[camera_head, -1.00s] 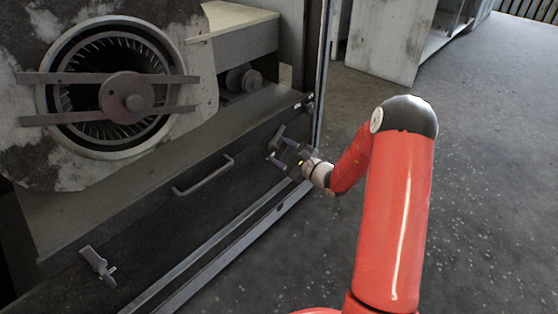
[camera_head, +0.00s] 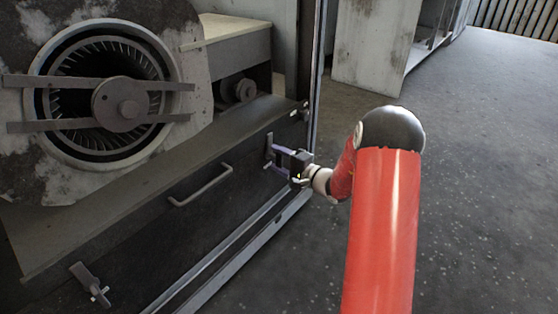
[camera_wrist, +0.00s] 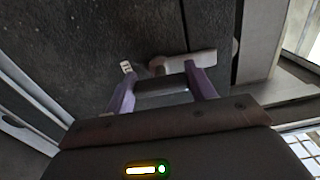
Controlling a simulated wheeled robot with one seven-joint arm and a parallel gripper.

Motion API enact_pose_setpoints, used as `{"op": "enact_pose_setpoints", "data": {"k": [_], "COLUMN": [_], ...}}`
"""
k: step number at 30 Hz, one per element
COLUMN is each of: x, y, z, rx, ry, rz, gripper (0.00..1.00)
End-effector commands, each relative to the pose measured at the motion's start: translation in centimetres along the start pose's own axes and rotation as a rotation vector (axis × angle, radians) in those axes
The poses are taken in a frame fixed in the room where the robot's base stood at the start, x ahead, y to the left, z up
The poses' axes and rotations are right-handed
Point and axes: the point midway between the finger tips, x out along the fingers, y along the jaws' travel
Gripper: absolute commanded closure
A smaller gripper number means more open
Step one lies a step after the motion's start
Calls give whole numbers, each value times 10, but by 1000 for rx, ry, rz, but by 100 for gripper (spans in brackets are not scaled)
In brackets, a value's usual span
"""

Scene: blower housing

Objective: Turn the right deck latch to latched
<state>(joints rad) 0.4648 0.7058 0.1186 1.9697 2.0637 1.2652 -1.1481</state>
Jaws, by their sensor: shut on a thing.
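The right deck latch (camera_head: 269,142) is a small grey bar on the dark front panel, near its right end. It stands about upright in the head view. In the wrist view its pale handle (camera_wrist: 192,62) reaches right from a round pivot. My gripper (camera_head: 272,157) is at the latch, with its purple fingers pointing at the panel. In the wrist view my gripper (camera_wrist: 163,84) has a finger on each side of the latch's middle and is shut on it. The exact contact is partly hidden by the gripper's own body.
A left latch (camera_head: 90,284) sits tilted on the same panel (camera_head: 150,235). A bar handle (camera_head: 201,186) sticks out between the latches. The blower housing (camera_head: 190,75) stands above the deck. A metal post (camera_head: 316,65) rises at right. The floor (camera_head: 480,190) to the right is clear.

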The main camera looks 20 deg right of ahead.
Motion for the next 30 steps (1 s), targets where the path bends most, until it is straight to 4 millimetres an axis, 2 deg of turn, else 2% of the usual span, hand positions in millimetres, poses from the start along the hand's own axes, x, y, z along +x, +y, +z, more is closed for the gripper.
{"op": "enact_pose_setpoints", "data": {"k": [7, 21, 22, 26, 30], "x": [0, 0, 0, 0, 0], "y": [2, 2, 2, 1, 1], "z": [1, 1, 1, 0, 0], "rx": [-59, -70, -70, -69, -69], "ry": [-2, -2, -2, -2, -1], "rz": [3, 3, 3, 2, 2], "gripper": [86, 86, 42, 25, 24]}}
